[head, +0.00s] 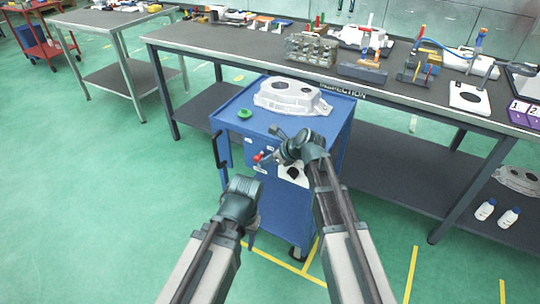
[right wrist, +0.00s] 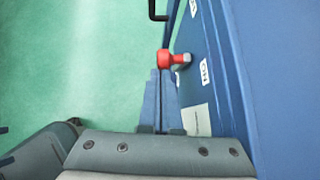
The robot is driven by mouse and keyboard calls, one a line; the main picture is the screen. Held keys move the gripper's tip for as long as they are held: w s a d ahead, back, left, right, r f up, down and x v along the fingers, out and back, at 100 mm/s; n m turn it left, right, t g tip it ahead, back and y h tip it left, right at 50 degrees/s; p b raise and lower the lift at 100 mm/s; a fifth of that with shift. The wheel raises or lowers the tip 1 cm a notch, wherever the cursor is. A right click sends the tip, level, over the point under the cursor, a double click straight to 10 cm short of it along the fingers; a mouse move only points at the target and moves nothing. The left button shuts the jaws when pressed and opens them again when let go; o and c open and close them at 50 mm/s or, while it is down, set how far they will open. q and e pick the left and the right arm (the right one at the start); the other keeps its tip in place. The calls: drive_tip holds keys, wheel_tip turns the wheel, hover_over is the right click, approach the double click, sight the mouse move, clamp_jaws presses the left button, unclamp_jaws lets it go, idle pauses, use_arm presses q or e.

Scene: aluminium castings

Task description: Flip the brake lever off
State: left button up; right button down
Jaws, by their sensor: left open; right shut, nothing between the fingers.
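The brake lever (head: 259,157) has a red knob and sits on the side of the blue cart (head: 238,150). In the right wrist view the lever (right wrist: 167,60) sticks out beside a label reading ON, with a second label farther along the panel. My right gripper (right wrist: 161,75) is shut and empty, its fingertips right at the red knob; I cannot tell whether they touch it. In the head view, my right gripper (head: 272,160) is partly hidden by its own wrist. My left gripper (head: 249,232) is lower, apart from the lever, beside the cart; its fingers are hardly visible.
A cast housing (head: 290,95) and a green round part (head: 244,113) lie on the cart top. A black handle (head: 216,150) juts from the cart's left side. The long inspection bench (head: 220,42) stands behind. The green floor at left is free.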

sight(255, 157)
drive_tip(key=w+a+r+h+p, duration=0.1)
drive_tip(key=a+r+g+h+p, duration=0.1)
drive_tip(key=p, duration=0.1)
drive_tip(key=shift+w+a+g+h+p, duration=0.25)
drive_tip(key=shift+w+g+h+p, duration=0.05)
drive_tip(key=shift+w, duration=0.1)
drive_tip(key=shift+w+a+g+h+p, duration=0.35)
drive_tip(key=shift+a+g+h+p, duration=0.05)
drive_tip(key=shift+a+h+p, duration=0.25)
drive_tip(key=shift+w+a+f, duration=0.1)
drive_tip(key=shift+a+f, duration=0.05)
drive_tip(key=shift+a, duration=0.05)
use_arm(q)
wheel_tip(255, 157, up, 6)
use_arm(e)
drive_tip(key=shift+w+a+f, duration=0.1)
drive_tip(key=shift+w+a, duration=0.15)
drive_tip(key=shift+a, duration=0.2)
drive_tip(key=shift+w+a+f, duration=0.1)
drive_tip(key=shift+w+a, duration=0.1)
drive_tip(key=shift+a, duration=0.25)
use_arm(q)
drive_tip(key=shift+r, duration=0.1)
